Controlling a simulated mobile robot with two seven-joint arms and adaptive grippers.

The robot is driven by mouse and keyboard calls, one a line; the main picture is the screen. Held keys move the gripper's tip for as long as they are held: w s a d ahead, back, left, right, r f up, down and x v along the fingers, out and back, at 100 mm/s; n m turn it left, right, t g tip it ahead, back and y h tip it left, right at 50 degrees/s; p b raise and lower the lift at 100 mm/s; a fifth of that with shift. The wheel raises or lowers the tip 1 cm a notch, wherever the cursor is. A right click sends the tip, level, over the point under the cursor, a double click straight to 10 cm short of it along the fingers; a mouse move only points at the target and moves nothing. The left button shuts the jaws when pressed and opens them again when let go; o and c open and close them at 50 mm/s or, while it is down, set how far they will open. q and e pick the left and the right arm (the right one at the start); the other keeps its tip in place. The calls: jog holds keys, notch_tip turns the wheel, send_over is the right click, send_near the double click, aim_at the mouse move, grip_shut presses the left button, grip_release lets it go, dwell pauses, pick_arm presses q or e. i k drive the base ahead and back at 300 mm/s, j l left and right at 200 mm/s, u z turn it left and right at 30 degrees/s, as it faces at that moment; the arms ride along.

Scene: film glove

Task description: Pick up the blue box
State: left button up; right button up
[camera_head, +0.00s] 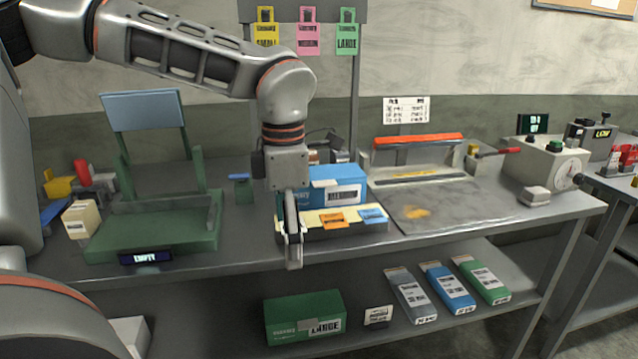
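A blue box (345,186) with a white label sits on the workbench, behind a tray (345,231) holding yellow, orange and blue cards. My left gripper (291,246) points down in front of the tray's left end, and its wrist covers the blue box's left end. I see its fingers nearly edge-on, so their opening is unclear, and no blue box shows between them. A slim blue packet (447,288) also lies on the lower shelf. My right gripper is not in view.
A green stand (150,228) with an "EMPTY" display is at the left. A sealer with an orange bar (418,142) stands right of the blue box. A green "LARGE" box (304,318) is on the lower shelf. The bench's front right is clear.

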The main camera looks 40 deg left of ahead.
aim_at(350, 193)
jog(key=i+j, duration=0.8)
jog(key=j, duration=0.1)
